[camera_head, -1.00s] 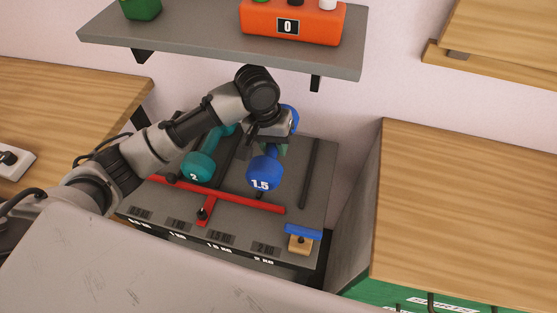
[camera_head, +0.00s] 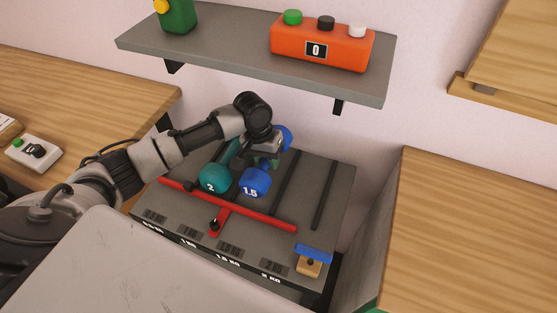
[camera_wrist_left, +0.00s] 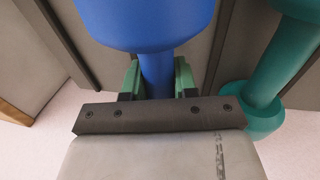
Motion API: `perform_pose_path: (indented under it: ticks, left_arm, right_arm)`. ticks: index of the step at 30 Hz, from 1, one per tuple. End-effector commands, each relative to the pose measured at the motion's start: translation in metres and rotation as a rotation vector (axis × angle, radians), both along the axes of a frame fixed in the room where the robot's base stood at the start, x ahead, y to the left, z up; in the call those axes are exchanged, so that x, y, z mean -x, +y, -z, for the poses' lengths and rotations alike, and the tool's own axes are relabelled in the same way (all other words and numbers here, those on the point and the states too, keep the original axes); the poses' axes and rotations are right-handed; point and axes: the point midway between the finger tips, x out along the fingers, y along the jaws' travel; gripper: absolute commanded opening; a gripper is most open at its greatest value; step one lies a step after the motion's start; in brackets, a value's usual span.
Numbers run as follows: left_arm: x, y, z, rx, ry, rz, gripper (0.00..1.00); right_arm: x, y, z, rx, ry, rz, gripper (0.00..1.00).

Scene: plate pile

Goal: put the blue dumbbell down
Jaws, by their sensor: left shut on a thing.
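The blue dumbbell (camera_head: 255,182), marked 1.5, is over the grey rack (camera_head: 315,168), close to the right of the teal dumbbell (camera_head: 214,179), marked 2. My left gripper (camera_head: 264,160) is shut on the blue dumbbell's handle between its two heads. In the left wrist view the green fingers (camera_wrist_left: 157,80) sit on both sides of the blue handle (camera_wrist_left: 157,72), with one blue head beyond them. The teal dumbbell also shows there at the right (camera_wrist_left: 250,120). I cannot tell whether the blue dumbbell touches the rack. My right gripper is out of view.
A red bar (camera_head: 255,213) crosses the rack's front. Dark dividers (camera_head: 324,195) and free rack surface lie to the right. A small wooden block with a blue top (camera_head: 313,254) stands at the front right corner. A grey shelf (camera_head: 230,62) with an orange button box (camera_head: 322,42) hangs above.

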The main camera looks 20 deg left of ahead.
Motion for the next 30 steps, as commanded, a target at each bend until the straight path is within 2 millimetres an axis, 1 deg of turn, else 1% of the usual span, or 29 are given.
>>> perform_pose_path:
  ticks: [1, 5, 15, 26, 27, 29, 30]
  left_arm:
    - [-0.002, 0.001, -0.002, 0.004, -0.007, 0.001, 0.00]
    - [-0.002, 0.003, 0.002, 0.004, -0.006, 0.002, 0.00]
    - [-0.002, 0.003, 0.038, 0.003, -0.006, 0.001, 0.00]
    - [-0.002, 0.002, 0.040, 0.003, -0.008, 0.002, 0.00]
    - [0.000, 0.003, 0.044, -0.001, 0.000, 0.002, 0.31]
    - [0.000, 0.003, 0.044, -0.001, 0.000, 0.002, 0.40]
    - [0.000, 0.003, 0.044, -0.001, 0.000, 0.002, 0.46]
  right_arm:
    - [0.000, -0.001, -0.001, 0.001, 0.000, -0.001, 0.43]
    - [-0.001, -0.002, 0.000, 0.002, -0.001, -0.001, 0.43]
    - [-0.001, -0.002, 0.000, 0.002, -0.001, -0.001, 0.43]
    - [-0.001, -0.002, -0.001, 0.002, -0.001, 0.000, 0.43]
    - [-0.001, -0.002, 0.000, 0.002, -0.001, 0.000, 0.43]
    - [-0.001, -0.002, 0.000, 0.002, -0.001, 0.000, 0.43]
    - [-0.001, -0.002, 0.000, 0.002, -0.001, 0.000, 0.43]
